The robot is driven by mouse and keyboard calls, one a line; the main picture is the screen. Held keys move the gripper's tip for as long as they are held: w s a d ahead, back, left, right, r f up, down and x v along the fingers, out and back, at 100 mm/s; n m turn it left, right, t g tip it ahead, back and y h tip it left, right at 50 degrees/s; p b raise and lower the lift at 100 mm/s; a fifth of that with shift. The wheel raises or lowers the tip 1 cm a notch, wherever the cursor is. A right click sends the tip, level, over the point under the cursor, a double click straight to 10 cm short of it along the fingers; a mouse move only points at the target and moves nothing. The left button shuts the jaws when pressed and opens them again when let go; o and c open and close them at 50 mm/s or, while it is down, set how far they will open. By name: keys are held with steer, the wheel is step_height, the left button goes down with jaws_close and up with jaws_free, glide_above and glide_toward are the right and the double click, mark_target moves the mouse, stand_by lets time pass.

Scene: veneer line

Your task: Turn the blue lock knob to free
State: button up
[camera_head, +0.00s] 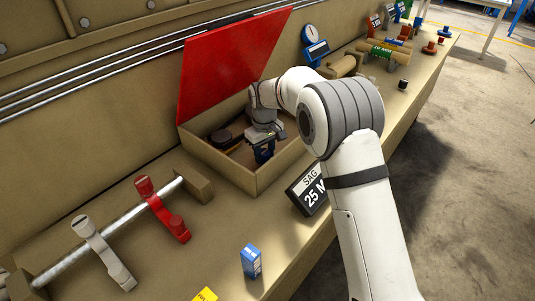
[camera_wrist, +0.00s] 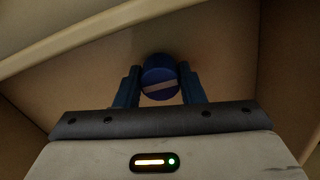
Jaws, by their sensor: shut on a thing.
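The blue lock knob (camera_wrist: 159,72) is round with a pale bar across its face. In the wrist view it sits between the two blue fingers of my gripper (camera_wrist: 159,90), which are shut on it. The pale bar lies nearly level, tilted slightly up to the right. In the head view my gripper (camera_head: 263,150) reaches down into an open tan box (camera_head: 252,182) with a raised red lid (camera_head: 228,62). The knob is hidden there by my gripper. No free or locked marking is legible around the knob.
A dark round thing (camera_head: 221,137) lies in the box, left of my gripper. A black sign reading SAG 25 M (camera_head: 308,188) stands just outside the box's front right. A red clamp (camera_head: 163,212) on a rail and a small blue carton (camera_head: 251,261) stand nearer on the bench.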

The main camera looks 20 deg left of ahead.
mark_target(264, 152)
steer(key=shift+s+a+f, duration=0.1)
steer(key=shift+s+f, duration=0.05)
steer(key=shift+s, duration=0.1)
steer(key=o, duration=0.8)
steer(key=shift+o, duration=0.9)
steer(key=shift+r, duration=0.2)
steer(key=shift+w+r, duration=0.1)
steer(key=shift+r, duration=0.1)
step_height(264, 152, up, 7)
steer(key=shift+r+b, duration=0.1)
steer(key=shift+b, duration=0.2)
